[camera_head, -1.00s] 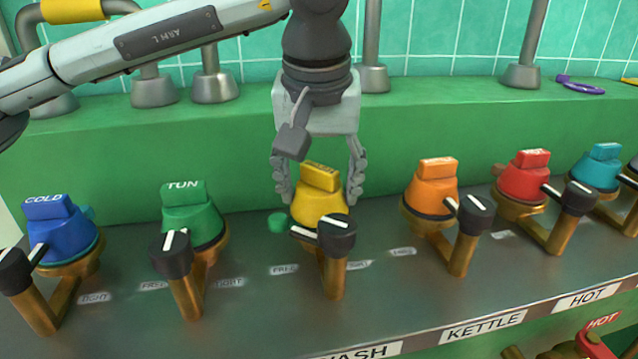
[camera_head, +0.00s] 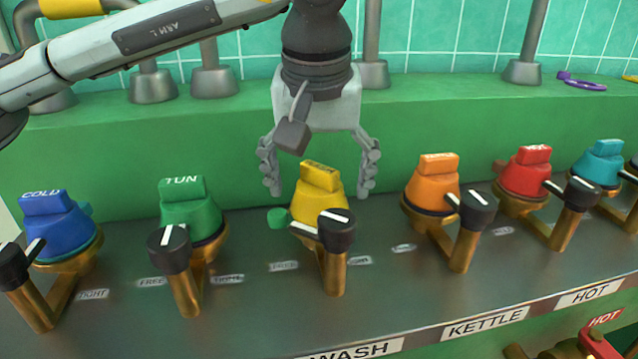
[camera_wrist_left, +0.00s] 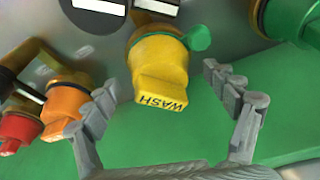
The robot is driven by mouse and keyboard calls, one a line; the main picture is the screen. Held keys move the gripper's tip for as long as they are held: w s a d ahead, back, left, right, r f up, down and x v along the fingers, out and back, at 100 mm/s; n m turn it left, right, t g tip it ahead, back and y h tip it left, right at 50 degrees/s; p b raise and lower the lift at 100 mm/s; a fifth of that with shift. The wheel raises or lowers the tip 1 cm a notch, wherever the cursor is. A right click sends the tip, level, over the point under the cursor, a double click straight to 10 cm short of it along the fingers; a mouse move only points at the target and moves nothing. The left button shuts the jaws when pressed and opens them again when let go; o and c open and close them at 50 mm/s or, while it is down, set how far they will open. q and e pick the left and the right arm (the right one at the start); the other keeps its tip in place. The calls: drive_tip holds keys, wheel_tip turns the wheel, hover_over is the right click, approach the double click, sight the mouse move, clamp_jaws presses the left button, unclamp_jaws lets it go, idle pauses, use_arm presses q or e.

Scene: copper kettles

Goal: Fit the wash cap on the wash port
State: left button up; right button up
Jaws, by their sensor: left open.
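The yellow wash cap (camera_head: 319,190) sits on the brass wash port (camera_head: 333,272), above the WASH label. In the left wrist view the yellow cap (camera_wrist_left: 160,66) shows its WASH lettering. My left gripper (camera_head: 319,184) is open just above and behind the cap, its fingers spread on either side and apart from it. In the left wrist view both fingers (camera_wrist_left: 170,98) are clear of the cap. A black lever knob (camera_head: 336,230) stands in front of the cap and hides part of its base. My right gripper is not in view.
Blue COLD (camera_head: 58,228) and green TUN (camera_head: 190,214) caps stand to the left. Orange (camera_head: 432,190), red (camera_head: 525,175) and teal (camera_head: 600,164) caps stand to the right, each with a black lever in front. A green ledge (camera_head: 180,130) runs behind.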

use_arm(q)
drive_tip(key=v, duration=1.1)
drive_tip(key=shift+r, duration=0.25)
drive_tip(key=shift+s, duration=0.15)
